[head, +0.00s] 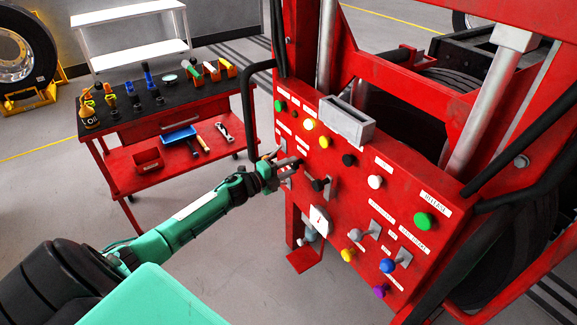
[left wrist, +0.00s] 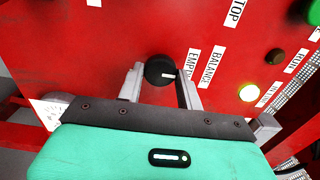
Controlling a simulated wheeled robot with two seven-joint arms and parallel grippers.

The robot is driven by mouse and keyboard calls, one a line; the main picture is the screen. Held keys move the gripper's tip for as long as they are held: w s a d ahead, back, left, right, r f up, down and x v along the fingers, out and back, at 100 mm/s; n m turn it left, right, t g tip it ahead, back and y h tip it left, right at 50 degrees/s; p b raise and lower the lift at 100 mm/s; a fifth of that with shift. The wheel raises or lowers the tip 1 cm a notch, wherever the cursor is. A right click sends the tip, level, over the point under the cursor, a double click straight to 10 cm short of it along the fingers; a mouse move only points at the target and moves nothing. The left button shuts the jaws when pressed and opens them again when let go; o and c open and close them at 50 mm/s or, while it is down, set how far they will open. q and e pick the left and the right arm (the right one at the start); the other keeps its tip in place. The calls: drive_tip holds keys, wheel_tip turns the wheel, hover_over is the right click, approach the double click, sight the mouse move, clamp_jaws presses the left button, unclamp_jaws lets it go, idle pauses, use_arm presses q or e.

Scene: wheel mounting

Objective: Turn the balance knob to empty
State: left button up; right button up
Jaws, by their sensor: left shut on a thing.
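My left gripper (head: 284,165) reaches the left part of the red control panel (head: 330,205) in the head view. In the left wrist view its two grey fingers (left wrist: 160,80) are closed around the sides of a round black knob (left wrist: 159,70), the balance knob. The EMPTY label (left wrist: 190,62) and BALANCE label (left wrist: 210,68) are just right of the knob there. The gripper mostly hides the knob in the head view. My right gripper is not in view.
A red tool cart (head: 150,180) stands behind my left arm. Floor between cart and panel is clear.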

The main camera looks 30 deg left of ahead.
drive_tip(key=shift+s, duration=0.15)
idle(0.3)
use_arm(q)
drive_tip(key=o, duration=1)
drive_tip(key=shift+a, duration=0.1)
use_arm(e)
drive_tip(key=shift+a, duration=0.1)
use_arm(q)
drive_tip(key=shift+s+a+f, duration=0.1)
drive_tip(key=shift+s, duration=0.2)
drive_tip(key=b+v, duration=0.1)
drive_tip(key=v, duration=1.2)
drive_tip(key=shift+s+b, duration=0.1)
drive_tip(key=shift+b, duration=0.25)
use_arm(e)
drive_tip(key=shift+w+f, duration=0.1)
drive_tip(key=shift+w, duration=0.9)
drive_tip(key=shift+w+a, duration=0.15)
